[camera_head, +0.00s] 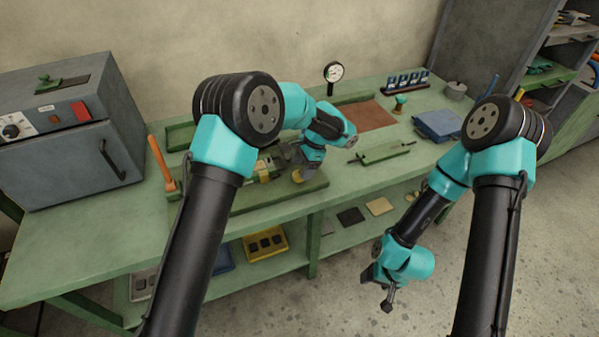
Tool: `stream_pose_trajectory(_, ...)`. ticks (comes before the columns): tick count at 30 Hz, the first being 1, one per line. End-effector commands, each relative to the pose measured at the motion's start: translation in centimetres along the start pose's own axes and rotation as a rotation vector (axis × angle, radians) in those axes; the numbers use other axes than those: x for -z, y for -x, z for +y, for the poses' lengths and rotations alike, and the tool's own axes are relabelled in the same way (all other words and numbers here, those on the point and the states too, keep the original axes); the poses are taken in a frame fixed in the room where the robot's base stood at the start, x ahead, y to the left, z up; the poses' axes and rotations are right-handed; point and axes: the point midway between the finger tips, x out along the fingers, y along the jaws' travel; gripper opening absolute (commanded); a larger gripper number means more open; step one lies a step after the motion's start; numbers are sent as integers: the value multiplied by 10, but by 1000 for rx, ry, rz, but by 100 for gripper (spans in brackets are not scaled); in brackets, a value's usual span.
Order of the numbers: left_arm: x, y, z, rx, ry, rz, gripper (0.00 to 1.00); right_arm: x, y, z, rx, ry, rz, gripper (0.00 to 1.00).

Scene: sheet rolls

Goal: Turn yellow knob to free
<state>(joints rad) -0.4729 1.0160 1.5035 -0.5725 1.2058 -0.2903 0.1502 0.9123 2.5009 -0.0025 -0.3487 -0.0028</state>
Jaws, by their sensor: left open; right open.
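The yellow knob (297,176) sits at the front edge of a green sheet-roll machine (262,194) on the bench. My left gripper (301,168) is open, just above and around the knob's place. Whether its fingers touch the knob cannot be told at this size. Part of the machine is hidden behind my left arm. An orange-handled lever (160,162) stands at the machine's left end. My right gripper (386,301) is open and empty, hanging low in front of the bench over the floor.
A grey oven-like cabinet (62,163) stands on the left of the green bench (75,240). A yellow tray (266,244) is on the lower shelf.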

Motion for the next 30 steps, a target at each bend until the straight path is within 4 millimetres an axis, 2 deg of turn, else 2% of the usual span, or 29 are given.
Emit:
stream_pose_trajectory(3, 0, -16, 0, -1, 1, -1, 70, 0, 0, 0, 0, 0, 0, 69)
stream_pose_trajectory(6, 0, -23, 0, 0, 1, 0, 70, 0, 0, 0, 0, 0, 0, 69)
stream_pose_trajectory(17, 0, -27, 0, 1, 1, 1, 69, 0, 0, 0, 0, 0, 0, 69)
stream_pose_trajectory(30, 0, -26, 0, 0, 1, 1, 26, 0, 0, 0, 0, 0, 0, 69)
